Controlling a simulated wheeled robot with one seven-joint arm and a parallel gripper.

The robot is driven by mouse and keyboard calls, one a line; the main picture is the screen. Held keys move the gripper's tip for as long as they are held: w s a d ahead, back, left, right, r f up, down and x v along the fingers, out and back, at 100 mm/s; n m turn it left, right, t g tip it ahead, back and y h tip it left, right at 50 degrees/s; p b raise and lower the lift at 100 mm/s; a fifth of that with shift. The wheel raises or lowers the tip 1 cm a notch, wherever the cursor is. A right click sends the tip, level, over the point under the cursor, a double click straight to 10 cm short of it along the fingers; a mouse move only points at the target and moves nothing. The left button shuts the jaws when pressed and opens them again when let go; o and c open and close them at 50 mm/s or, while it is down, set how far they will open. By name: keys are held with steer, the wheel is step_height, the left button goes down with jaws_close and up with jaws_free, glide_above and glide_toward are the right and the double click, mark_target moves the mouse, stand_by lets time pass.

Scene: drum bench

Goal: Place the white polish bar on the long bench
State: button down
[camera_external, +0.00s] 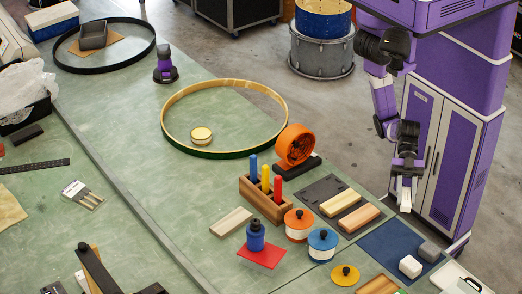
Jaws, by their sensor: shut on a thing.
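My gripper (406,180) hangs at the right, beyond the bench's far edge and in front of my purple body. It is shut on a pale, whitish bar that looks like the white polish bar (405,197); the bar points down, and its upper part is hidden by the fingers. It is too small to make out in detail. The long bench (145,195) has a green top and runs from upper left to lower right. Another white block (410,266) lies on a blue mat at its right end, beside a grey block (429,251).
A dark mat (318,190) holds a cream bar (340,202) and an orange-tan bar (359,217). An orange wheel (296,146), a wooden rack (264,201) and lidded pots (322,245) stand nearby. A large hoop (226,85) lies further left. Bare green top shows left of the rack.

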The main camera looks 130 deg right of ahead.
steer(key=w+a+f+m+t+h, duration=0.1)
steer(key=w+a+f, duration=0.2)
steer(key=w+f, duration=0.1)
steer(key=w+a+r, duration=0.2)
steer(key=a+r, duration=0.5)
steer(key=r, duration=0.1)
steer(key=s+a+f+g+y+b, duration=0.1)
steer(key=s+f+b, duration=0.15)
steer(key=s, duration=0.55)
steer(key=m+t+h, duration=0.3)
steer(key=h, duration=0.1)
glide_above(406, 253)
steer(key=shift+f+b, duration=0.45)
steer(key=shift+f, duration=0.25)
step_height(406, 253, down, 20)
steer(key=shift+d+r, duration=0.1)
steer(key=shift+r, duration=0.05)
